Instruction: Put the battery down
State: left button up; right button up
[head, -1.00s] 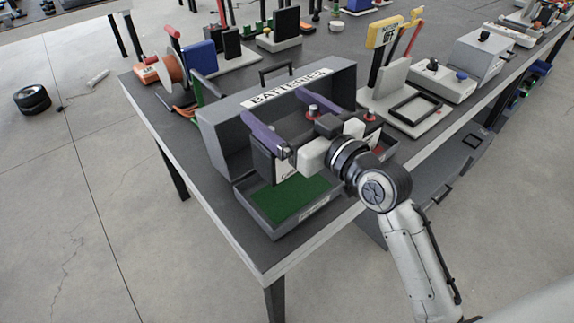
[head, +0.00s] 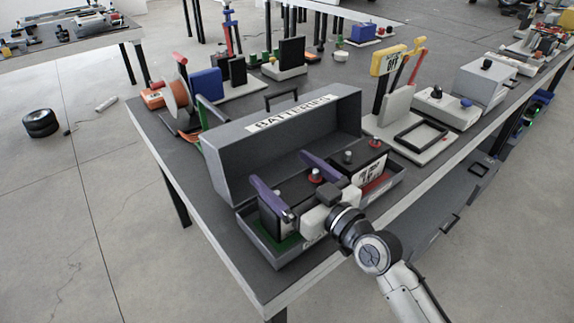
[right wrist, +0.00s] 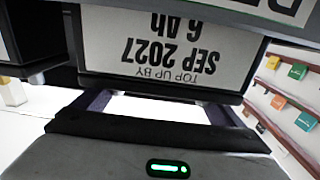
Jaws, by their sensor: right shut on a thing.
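The battery (head: 297,188) is a dark block with a red terminal cap. My right gripper (head: 288,178) is shut on it, one purple finger on either side. The battery is upright, low in the left, green-floored part of the grey BATTERIES case (head: 228,152). My gripper hides its base, so I cannot tell whether it touches the floor. Its white label (right wrist: 165,42), reading TOP UP BY SEP 2027, 6 Ah, shows upside down in the right wrist view. A second dark battery (head: 369,160) stands in the red-floored right part. My left gripper is not in view.
The case lid stands open behind the batteries. A grey stand with a yellow OFF sign (head: 388,60) is to the right of the case. The table's near-left edge is clear.

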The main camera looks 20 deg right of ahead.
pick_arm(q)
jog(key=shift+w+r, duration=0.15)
pick_arm(e)
jog(key=shift+r, duration=0.5)
jog(key=o, duration=1.6)
jog(key=shift+f, duration=0.55)
jog(key=shift+o, duration=1.1)
jog(key=shift+r, duration=0.25)
pick_arm(q)
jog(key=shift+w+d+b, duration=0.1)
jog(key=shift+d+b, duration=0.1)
jog(key=shift+b, duration=0.3)
pick_arm(e)
jog(key=v, duration=1.2)
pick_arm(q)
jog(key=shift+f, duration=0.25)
pick_arm(e)
jog(key=shift+a, duration=0.1)
jog(key=shift+s, duration=0.1)
